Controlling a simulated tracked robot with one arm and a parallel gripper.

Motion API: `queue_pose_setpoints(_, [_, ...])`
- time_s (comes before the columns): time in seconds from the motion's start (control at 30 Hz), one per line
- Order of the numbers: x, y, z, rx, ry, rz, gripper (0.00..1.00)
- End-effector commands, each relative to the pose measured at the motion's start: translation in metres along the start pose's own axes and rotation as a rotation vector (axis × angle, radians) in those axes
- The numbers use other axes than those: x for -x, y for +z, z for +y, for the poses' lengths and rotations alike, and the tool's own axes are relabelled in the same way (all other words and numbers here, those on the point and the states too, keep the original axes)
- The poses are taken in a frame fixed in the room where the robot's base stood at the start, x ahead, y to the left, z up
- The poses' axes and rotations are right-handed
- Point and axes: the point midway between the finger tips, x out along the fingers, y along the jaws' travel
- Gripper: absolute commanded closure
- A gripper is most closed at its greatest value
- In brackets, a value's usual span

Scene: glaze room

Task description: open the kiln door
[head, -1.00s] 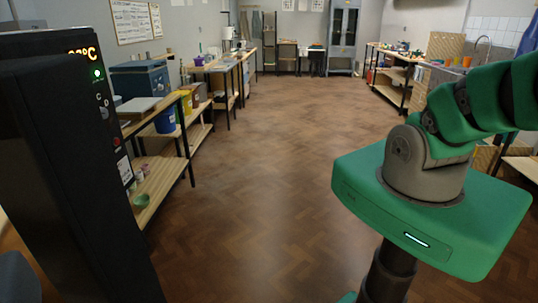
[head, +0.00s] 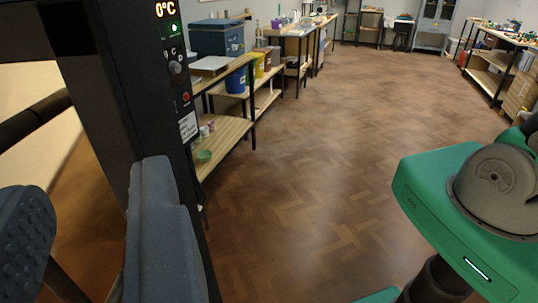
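The dark kiln (head: 122,100) stands close on the left in the head view, only partly in frame. Its control strip carries a lit temperature display (head: 165,9), a green light, a knob, a red button and a white label. A dark round bar (head: 35,120) crosses the left edge; I cannot tell whether it is the door handle. My gripper (head: 92,225) is at the lower left, its two blue-grey fingers apart with nothing seen between them. The right finger overlaps the kiln's dark front post in the picture; contact cannot be told. Most of the door is out of view.
Wooden shelving (head: 222,140) with a blue box (head: 217,37) and several tubs runs along the left beyond the kiln. Benches (head: 490,72) line the right. A grey cabinet (head: 434,25) stands at the back. The parquet floor (head: 330,160) between is clear.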

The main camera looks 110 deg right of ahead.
Motion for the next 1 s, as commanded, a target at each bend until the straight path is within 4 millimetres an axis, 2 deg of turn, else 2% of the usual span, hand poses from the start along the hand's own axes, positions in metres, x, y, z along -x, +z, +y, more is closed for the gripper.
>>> queue_pose_setpoints(0.2, [-0.003,0.006,0.013,0.005,0.003,0.000,0.74])
queue_pose_setpoints(1.0, [0.000,0.003,0.024,0.002,-0.009,0.005,0.74])
